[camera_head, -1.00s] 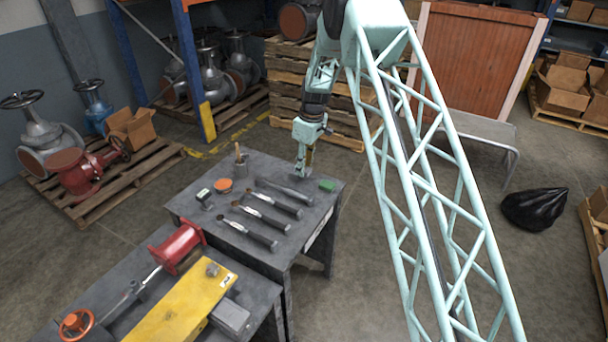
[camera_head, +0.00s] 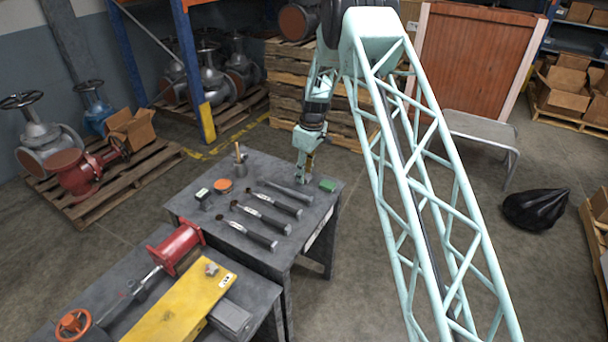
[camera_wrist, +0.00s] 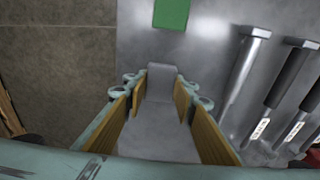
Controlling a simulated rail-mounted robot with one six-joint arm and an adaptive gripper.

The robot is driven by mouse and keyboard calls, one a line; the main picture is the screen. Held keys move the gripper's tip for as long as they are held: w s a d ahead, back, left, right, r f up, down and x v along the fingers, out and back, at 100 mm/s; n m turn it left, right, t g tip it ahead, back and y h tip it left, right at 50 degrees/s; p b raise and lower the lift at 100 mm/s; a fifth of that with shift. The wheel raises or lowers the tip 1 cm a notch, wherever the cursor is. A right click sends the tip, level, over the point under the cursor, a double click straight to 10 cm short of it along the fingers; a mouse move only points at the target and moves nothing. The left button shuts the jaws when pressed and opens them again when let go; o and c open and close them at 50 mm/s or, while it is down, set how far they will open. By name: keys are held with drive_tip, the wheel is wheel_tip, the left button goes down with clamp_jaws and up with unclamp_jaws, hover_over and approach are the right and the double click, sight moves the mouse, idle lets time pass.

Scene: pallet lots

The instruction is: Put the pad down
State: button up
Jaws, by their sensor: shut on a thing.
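My gripper (camera_wrist: 160,92) has its two yellow-lined fingers on either side of a plain grey piece (camera_wrist: 162,78), which looks like the pad and is shut between them. The grey piece is close in colour to the bench top, so its lower edge and any contact with the bench are hard to tell. In the head view my gripper (camera_head: 302,176) points down over the far right part of the grey workbench (camera_head: 200,229). A green block (camera_head: 328,185) lies on the bench to its right and shows ahead of the fingers in the wrist view (camera_wrist: 171,14).
A steel bar-like tool (camera_head: 285,189) and several dark-handled hammers (camera_head: 262,239) lie left of and nearer than my gripper. A yellow beam (camera_head: 180,312) is on the front bench.

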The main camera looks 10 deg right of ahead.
sight(307, 176)
drive_tip(key=o, duration=1)
drive_tip(key=shift+r, duration=0.1)
drive_tip(key=shift+s+d+r+p, duration=0.2)
drive_tip(key=shift+r+p, duration=0.2)
drive_tip(key=shift+r, duration=1.6)
drive_tip(key=shift+s+d+r+p, duration=0.15)
drive_tip(key=shift+r+p, duration=0.3)
drive_tip(key=shift+r, duration=1.55)
drive_tip(key=shift+s+d+r+p, duration=0.15)
drive_tip(key=shift+r+p, duration=0.25)
drive_tip(key=shift+r, duration=1.6)
drive_tip(key=shift+r, duration=0.1)
